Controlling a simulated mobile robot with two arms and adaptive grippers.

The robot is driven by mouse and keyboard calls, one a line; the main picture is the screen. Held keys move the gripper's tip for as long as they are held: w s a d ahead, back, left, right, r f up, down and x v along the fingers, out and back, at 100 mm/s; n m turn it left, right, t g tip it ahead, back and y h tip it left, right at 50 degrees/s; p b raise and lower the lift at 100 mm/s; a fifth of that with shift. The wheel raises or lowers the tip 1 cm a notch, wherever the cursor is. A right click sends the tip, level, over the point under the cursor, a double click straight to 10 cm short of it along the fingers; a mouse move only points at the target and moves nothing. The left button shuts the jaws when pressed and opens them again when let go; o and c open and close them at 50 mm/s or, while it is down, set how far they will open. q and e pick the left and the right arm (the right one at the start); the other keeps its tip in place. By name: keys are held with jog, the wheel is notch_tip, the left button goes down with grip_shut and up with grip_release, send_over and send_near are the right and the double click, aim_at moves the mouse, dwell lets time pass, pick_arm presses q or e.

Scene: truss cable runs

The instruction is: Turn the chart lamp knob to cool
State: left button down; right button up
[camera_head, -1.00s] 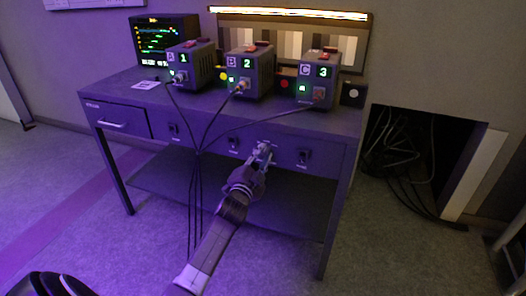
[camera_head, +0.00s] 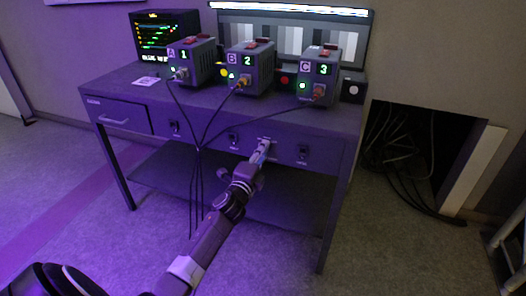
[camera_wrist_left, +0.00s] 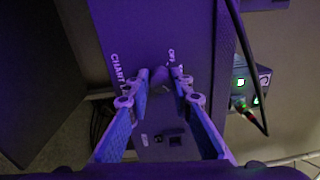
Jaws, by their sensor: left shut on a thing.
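The chart lamp knob (camera_wrist_left: 159,76) is a small dark round knob on the desk's front panel, beside the white lettering "CHART". My left gripper (camera_wrist_left: 162,74) has its two fingertips on either side of the knob and is shut on it. In the head view my left gripper (camera_head: 263,146) reaches the panel from below, and its fingers hide the knob. The chart lamp (camera_head: 290,9) glows cool white above the grey-striped chart (camera_head: 290,44). My right gripper is not in view.
Three boxes, A (camera_head: 192,62), B (camera_head: 250,70) and C (camera_head: 319,77), stand on the desk (camera_head: 120,84) with cables hanging down its front. Small switches sit beside the knob. A dark wall opening (camera_head: 420,150) with loose cables is at the right.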

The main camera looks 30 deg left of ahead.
pick_arm(q)
jog(key=shift+d+f, duration=0.1)
dwell(0.4)
jog(key=c, duration=1.7)
grip_release()
jog(key=v, duration=1.2)
